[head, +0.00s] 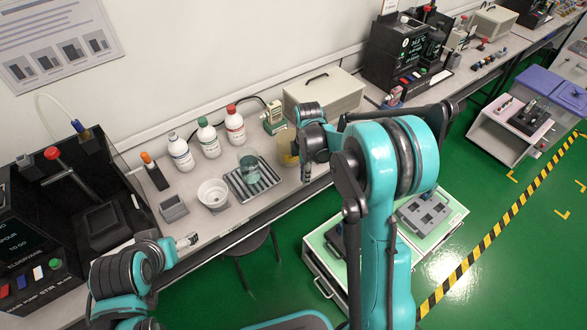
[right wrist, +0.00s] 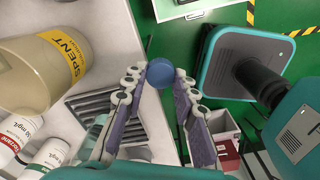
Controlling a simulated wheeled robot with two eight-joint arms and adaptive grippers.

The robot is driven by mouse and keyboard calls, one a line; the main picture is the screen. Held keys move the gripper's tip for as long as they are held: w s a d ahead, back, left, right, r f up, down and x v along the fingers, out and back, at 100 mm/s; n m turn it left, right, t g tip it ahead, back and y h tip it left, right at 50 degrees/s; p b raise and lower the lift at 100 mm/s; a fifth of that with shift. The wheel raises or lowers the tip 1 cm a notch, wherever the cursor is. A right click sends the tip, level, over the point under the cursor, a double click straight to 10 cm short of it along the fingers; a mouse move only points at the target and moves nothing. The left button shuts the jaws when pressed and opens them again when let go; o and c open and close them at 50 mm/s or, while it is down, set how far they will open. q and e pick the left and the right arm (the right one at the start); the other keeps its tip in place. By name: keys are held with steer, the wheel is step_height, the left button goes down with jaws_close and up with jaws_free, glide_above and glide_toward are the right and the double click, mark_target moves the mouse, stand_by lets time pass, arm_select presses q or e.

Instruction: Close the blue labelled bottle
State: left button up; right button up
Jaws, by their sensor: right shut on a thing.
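The blue-labelled bottle (head: 181,153) stands upright on the bench, leftmost of three white bottles. Its top looks pale, with no coloured cap like its neighbours. My right gripper (head: 307,174) is over the bench near the yellow-banded beaker, well to the right of the bottles. In the right wrist view its fingers (right wrist: 160,85) are shut on a round blue cap (right wrist: 159,73) held at the tips. The blue-labelled bottle cannot be made out in that view. My left gripper (head: 188,241) is low at the bench's front edge; its finger opening is too small to judge.
Beside it stand a green-capped bottle (head: 208,139) and a red-capped bottle (head: 235,127). In front are a white bowl (head: 213,194) and a striped rack (head: 262,184) with a glass beaker. The "SPENT" beaker (right wrist: 25,80) is close to my right gripper.

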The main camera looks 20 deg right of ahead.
arm_select(q)
steer(key=shift+r+p, duration=0.7)
steer(key=shift+r, duration=0.2)
arm_select(e)
steer(key=s+d+r, duration=0.3)
steer(key=s, duration=0.1)
steer(key=shift+s+r, duration=0.15)
steer(key=shift+s, duration=0.15)
arm_select(q)
steer(key=shift+o, duration=0.6)
